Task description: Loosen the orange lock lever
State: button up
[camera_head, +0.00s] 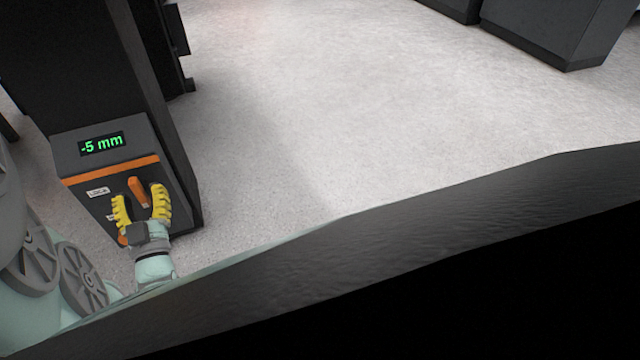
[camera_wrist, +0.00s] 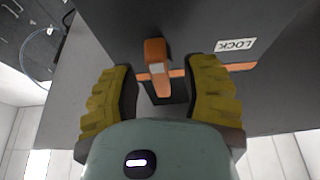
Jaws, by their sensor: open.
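The orange lock lever (camera_head: 138,191) stands out from the sloped front of a dark control box (camera_head: 165,160), beside a white LOCK label (camera_head: 98,191). In the wrist view the lever (camera_wrist: 155,55) shows between and just beyond my yellow fingertips, with the LOCK label (camera_wrist: 235,45) to its right. My gripper (camera_head: 140,196) is open, with one finger on each side of the lever. In the wrist view my gripper (camera_wrist: 160,88) appears empty. I cannot tell whether either finger touches the lever.
A green display (camera_head: 102,144) on the box reads -5 mm, above an orange stripe (camera_head: 110,170). A second orange part (camera_head: 122,240) shows low on the box, partly hidden by my gripper. Pale floor (camera_head: 320,110) is clear to the right; dark cabinets (camera_head: 560,30) stand far back.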

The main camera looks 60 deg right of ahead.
jog(key=v, duration=1)
jog(key=shift+s+a, duration=0.25)
jog(key=shift+s, duration=0.05)
jog(key=shift+s+f, duration=0.1)
